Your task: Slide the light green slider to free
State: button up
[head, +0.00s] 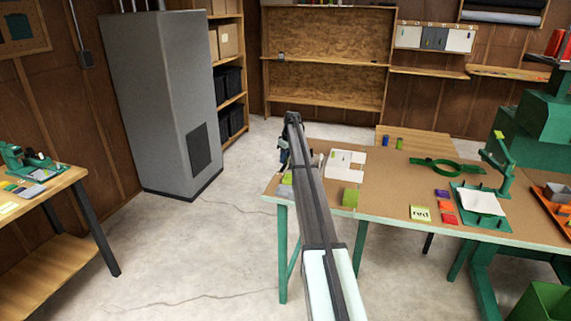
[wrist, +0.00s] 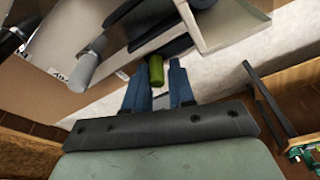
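The two blue fingers stand apart, one on each side of the peg. A gap shows between the peg and the right finger; I cannot tell whether the left finger touches it. The track and any "free" mark are not readable. In the head view, my gripper (head: 284,150) is a dark shape at the left end of the workbench (head: 385,190), and my arm hides the slider.
On the bench, a light green block (head: 350,197) and white panel (head: 346,162) lie right of my arm. In the wrist view, grey cylinders (wrist: 84,72) stand left of the peg.

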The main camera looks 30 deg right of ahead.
jog(key=o, duration=0.3)
jog(key=shift+r, duration=0.1)
jog(key=shift+r, duration=2.9)
jog(key=shift+r, duration=0.1)
jog(key=shift+r, duration=1.9)
